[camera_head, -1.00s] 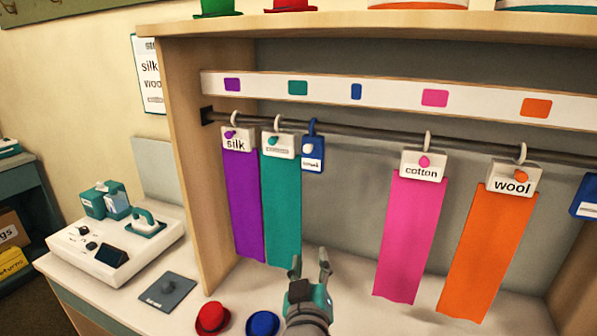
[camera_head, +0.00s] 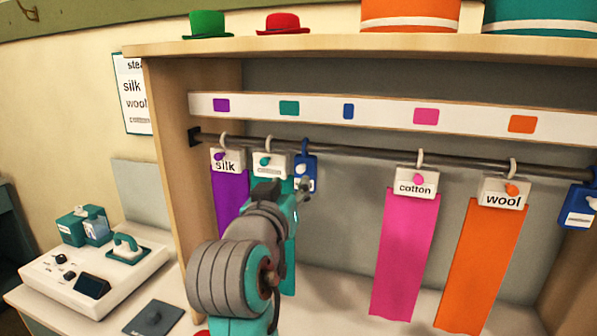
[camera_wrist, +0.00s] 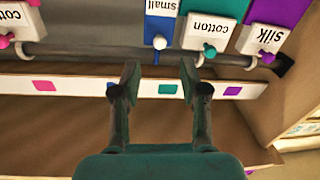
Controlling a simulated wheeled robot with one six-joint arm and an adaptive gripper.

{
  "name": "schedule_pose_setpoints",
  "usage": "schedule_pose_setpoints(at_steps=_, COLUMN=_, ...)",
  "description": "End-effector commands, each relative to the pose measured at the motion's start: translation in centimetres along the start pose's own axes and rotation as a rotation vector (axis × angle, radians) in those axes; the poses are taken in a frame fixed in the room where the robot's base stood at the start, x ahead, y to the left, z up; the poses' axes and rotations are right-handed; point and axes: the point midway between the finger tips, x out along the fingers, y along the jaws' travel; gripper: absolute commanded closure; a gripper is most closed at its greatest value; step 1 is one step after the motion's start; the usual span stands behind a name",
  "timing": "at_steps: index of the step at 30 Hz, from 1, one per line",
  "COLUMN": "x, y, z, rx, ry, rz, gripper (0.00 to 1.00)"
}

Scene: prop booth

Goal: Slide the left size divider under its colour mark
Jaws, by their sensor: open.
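The left size divider is a blue tag (camera_head: 304,165) hooked on the rail, just right of the teal cloth's tag. In the wrist view it reads "small" (camera_wrist: 161,25) and has a white knob. Its blue colour mark (camera_head: 348,111) is on the white strip above, right of the divider. My gripper (camera_head: 303,190) is in front of the divider's lower part and partly covers it. In the wrist view my gripper (camera_wrist: 160,70) is open and empty, with the divider's knob lying between and just beyond the fingertips. The blue mark is mostly hidden there by a finger.
The purple silk (camera_head: 229,190) and teal tag (camera_head: 269,165) hang close on the left. Pink cotton (camera_head: 404,250) and orange wool (camera_head: 480,260) hang to the right, leaving a bare rail stretch (camera_head: 360,158) between. Another blue divider (camera_head: 580,207) hangs far right.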

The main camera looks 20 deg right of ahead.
Motion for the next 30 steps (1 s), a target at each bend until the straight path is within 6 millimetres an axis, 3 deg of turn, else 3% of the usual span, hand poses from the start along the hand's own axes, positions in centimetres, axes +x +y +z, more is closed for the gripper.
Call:
schedule_pose_setpoints(at_steps=6, x=4.1, y=0.1, z=0.0, rx=-0.001, ry=0.000, rz=0.003, gripper=0.56)
schedule_pose_setpoints(at_steps=12, x=6.8, y=0.0, z=0.0, rx=-0.002, ry=0.001, rz=0.001, gripper=0.56)
schedule_pose_setpoints(at_steps=18, x=8.0, y=0.0, z=0.0, rx=0.000, ry=0.000, rz=0.000, gripper=0.56)
schedule_pose_setpoints(at_steps=26, x=8.1, y=0.0, z=0.0, rx=0.000, ry=0.001, rz=-0.001, gripper=0.56)
schedule_pose_setpoints(at_steps=27, x=8.1, y=0.0, z=0.0, rx=0.000, ry=0.001, rz=-0.001, gripper=0.59)
schedule_pose_setpoints(at_steps=30, x=8.1, y=0.0, z=0.0, rx=0.000, ry=0.001, rz=-0.001, gripper=0.84)
